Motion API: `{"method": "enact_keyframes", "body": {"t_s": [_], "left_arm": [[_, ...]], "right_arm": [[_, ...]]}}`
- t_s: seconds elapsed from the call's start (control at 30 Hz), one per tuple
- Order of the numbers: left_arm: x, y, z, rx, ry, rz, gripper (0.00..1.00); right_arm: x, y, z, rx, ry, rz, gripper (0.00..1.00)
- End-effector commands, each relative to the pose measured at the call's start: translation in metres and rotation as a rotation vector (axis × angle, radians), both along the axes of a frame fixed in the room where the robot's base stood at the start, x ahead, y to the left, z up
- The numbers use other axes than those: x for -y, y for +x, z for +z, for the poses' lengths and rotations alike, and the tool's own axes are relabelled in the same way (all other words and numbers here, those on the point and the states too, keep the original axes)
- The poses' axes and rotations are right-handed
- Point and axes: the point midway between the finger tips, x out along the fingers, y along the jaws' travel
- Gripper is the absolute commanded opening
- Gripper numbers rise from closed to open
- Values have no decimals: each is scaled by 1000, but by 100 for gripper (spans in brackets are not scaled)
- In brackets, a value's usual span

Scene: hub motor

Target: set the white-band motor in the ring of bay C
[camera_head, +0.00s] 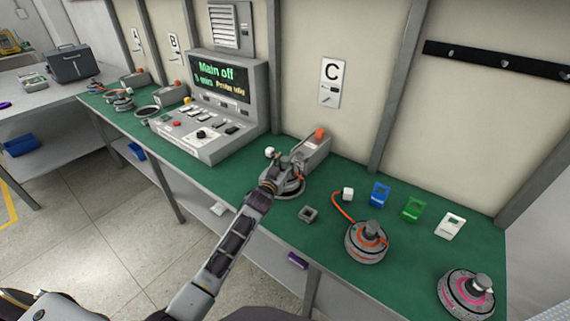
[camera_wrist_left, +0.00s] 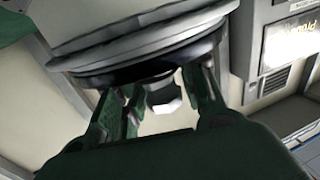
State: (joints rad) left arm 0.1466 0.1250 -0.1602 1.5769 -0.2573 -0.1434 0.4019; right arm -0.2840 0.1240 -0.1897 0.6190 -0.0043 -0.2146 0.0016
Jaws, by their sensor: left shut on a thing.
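My left gripper (camera_head: 279,177) is over bay C's place on the green bench, under the C sign (camera_head: 331,82). It is shut on a grey round motor (camera_head: 291,188), which I take for the white-band one. In the left wrist view the motor's wide pale disc (camera_wrist_left: 140,38) fills the top, and the fingers (camera_wrist_left: 165,98) are on either side of its dark hub. The ring of bay C is hidden or cannot be told apart from the motor. Whether the motor is seated or just above cannot be told. My right gripper is not in view.
The bay C box with a red button (camera_head: 319,134) stands right behind. An orange-band motor (camera_head: 367,242) with an orange cable and a pink-band motor (camera_head: 466,291) are to the right. A console (camera_head: 215,115) stands left.

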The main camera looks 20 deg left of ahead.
Motion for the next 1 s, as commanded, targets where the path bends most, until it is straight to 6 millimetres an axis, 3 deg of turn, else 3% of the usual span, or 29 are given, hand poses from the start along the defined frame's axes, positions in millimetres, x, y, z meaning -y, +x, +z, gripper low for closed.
{"method": "enact_keyframes", "body": {"t_s": [0.13, 1.0], "left_arm": [[0, 1, 6, 11, -1, -1, 0], [1, 1, -4, 11, -1, -1, 0]], "right_arm": [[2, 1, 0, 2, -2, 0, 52], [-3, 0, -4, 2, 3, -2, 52]]}}
